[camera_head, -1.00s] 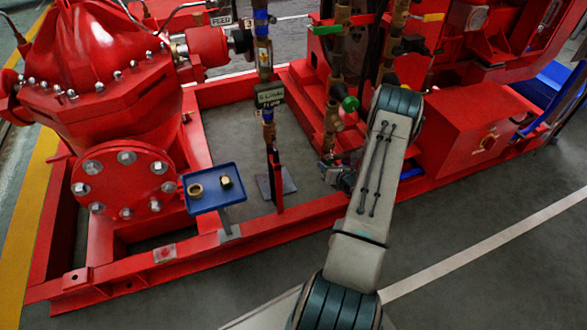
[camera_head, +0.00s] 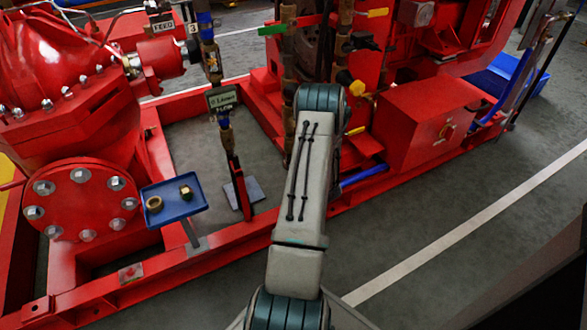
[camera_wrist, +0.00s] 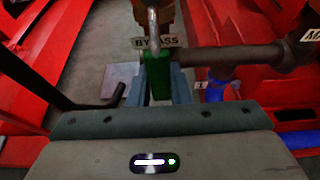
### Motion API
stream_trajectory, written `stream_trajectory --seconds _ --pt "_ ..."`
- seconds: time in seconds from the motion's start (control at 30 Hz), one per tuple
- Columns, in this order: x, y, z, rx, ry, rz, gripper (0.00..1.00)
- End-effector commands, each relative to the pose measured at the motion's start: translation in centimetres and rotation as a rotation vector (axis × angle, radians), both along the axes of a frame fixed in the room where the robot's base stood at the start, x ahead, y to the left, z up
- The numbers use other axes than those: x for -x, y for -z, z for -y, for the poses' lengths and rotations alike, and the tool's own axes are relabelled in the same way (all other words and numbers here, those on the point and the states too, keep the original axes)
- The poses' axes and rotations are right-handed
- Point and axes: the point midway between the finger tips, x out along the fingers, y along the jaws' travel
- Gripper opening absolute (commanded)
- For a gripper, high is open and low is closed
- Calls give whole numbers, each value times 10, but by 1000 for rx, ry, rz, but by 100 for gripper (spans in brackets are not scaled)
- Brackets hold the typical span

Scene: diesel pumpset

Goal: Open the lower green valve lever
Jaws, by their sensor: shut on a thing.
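The green valve lever (camera_wrist: 157,74) stands between the fingers of my gripper (camera_wrist: 159,92) in the wrist view, just below a BYPASS label (camera_wrist: 170,42). My gripper is shut on this lever. In the head view my arm covers the gripper and the held lever. Another green lever (camera_head: 286,29) shows higher on the brass pipework in the head view and points roughly sideways.
A blue tray (camera_head: 164,214) with two small brass parts stands at the left. The red frame (camera_head: 235,235) runs along the front of the pumpset. A red box (camera_head: 425,123) stands right of my arm.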

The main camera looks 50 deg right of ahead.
Motion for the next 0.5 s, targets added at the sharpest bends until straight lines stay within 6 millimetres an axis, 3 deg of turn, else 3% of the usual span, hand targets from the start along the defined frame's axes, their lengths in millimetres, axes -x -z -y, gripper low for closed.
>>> stream_trajectory --seconds 0.17,0.2,0.27,0.5 --pt "0 -2 2 6 1 1 0" --pt "0 -2 2 6 1 0 23" --pt "0 -1 2 6 1 0 40" --pt "0 -1 0 2 -1 -2 40"
